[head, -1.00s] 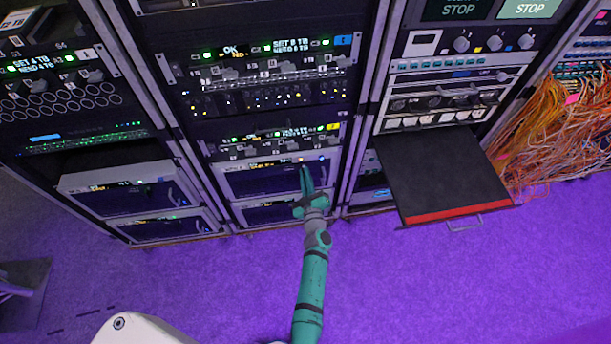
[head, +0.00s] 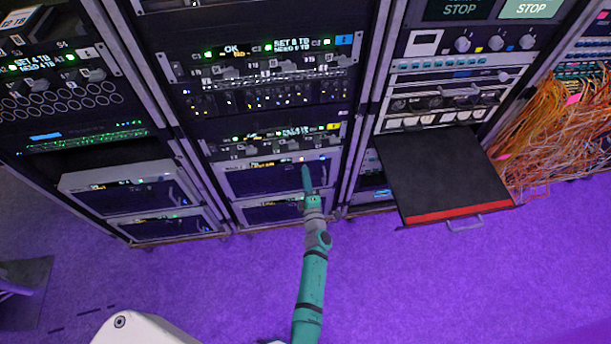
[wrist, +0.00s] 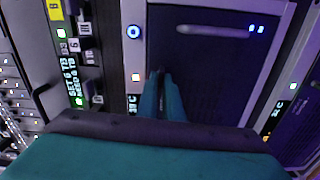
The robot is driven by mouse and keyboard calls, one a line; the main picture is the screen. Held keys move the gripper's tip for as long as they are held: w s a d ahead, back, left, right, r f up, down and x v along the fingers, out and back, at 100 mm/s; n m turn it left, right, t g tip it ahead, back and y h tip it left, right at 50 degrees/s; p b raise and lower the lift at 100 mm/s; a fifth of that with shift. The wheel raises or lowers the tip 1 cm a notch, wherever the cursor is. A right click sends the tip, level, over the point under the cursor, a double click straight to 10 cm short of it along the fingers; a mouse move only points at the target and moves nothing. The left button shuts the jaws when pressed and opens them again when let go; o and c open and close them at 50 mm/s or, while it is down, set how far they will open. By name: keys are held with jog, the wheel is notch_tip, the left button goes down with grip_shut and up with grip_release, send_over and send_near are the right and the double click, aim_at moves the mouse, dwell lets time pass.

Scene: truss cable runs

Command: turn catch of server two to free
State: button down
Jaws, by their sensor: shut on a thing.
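The server (head: 258,179) gripped at its front is the upper of two grey-framed units low in the middle rack. Its dark front panel fills much of the wrist view (wrist: 220,80), with a long handle (wrist: 213,30) near one end. My gripper (head: 306,170) reaches up to the right part of this front. In the wrist view my gripper's two teal fingers (wrist: 161,80) are close together at the panel's edge, shut on the small dark catch. The fingers hide most of the catch, so its angle cannot be told. No label reading two is legible.
A second grey-framed server (head: 270,214) sits just below. Rows of drive units with a small display (head: 295,132) are above. A black pull-out shelf (head: 440,175) with a red front edge juts out at right. Orange cables (head: 545,130) hang beyond it. The purple floor in front is clear.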

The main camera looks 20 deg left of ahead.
jog(key=shift+n, duration=0.7)
jog(key=c, duration=1.9)
grip_release()
jog(key=v, duration=1)
jog(key=shift+s+d, duration=0.25)
jog(key=shift+s, duration=0.1)
